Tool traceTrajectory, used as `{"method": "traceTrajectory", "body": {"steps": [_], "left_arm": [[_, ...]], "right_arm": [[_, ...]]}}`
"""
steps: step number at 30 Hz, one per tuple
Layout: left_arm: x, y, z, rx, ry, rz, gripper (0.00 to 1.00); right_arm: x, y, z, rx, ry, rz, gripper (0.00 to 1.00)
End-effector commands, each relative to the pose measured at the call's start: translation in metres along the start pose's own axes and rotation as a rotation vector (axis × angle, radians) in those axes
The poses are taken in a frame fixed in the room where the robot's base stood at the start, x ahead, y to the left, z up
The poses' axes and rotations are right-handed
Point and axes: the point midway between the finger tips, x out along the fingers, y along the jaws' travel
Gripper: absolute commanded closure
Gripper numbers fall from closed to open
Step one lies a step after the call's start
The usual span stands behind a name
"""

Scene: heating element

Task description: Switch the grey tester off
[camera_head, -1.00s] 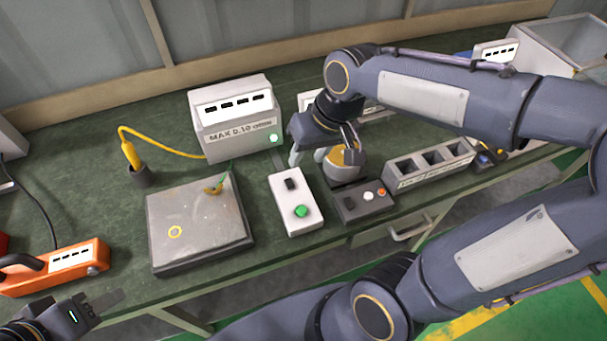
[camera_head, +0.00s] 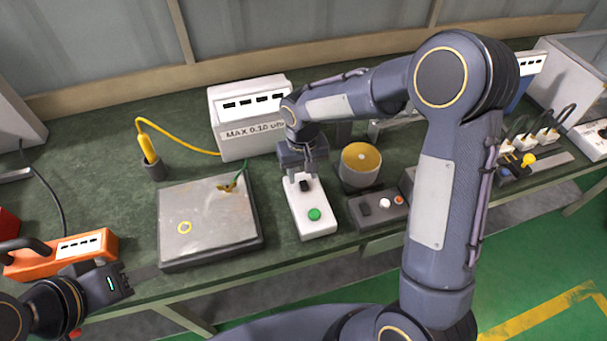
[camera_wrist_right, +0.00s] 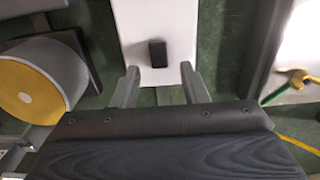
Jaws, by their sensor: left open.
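The light grey tester (camera_head: 240,115), marked "MAX 0.10 ohm", stands at the back of the bench; my right arm hides its right front edge. In front of it lies a pale switch box (camera_head: 318,222) with a black rocker switch (camera_head: 305,186) and a green button (camera_head: 314,214). My right gripper (camera_head: 301,178) points down over the far end of this box. In the right wrist view its two fingers are apart and empty, with the black rocker (camera_wrist_right: 158,53) ahead between them; contact cannot be told. My left gripper (camera_head: 122,281) is open and empty at the front left.
An orange tester (camera_head: 62,255) is at the left edge.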

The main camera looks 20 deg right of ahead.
Motion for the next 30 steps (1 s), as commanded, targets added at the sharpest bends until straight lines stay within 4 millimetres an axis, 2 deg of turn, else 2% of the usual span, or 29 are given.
{"method": "traceTrajectory", "body": {"steps": [5, 13, 22, 26, 30], "left_arm": [[-0.001, 0.001, -0.001, 0.0, 0.0, 0.0, 0.56], [-0.001, 0.001, -0.001, 0.0, 0.0, 0.0, 0.56], [-0.001, 0.001, -0.001, 0.0, 0.0, 0.0, 0.56], [0.0, 0.0, 0.0, 0.0, 0.0, 0.0, 0.56], [0.015, -0.007, 0.007, 0.0, 0.0, 0.0, 0.56]], "right_arm": [[0.015, 0.0, 0.0, 0.0, -0.001, 0.0, 0.6], [0.016, 0.0, 0.0, 0.001, 0.0, -0.001, 0.6], [0.016, 0.0, 0.0, 0.001, 0.001, -0.001, 0.98], [0.017, 0.0, 0.0, 0.0, 0.003, -0.001, 1.0], [0.021, 0.0, 0.001, 0.0, 0.052, 0.001, 1.0]]}}
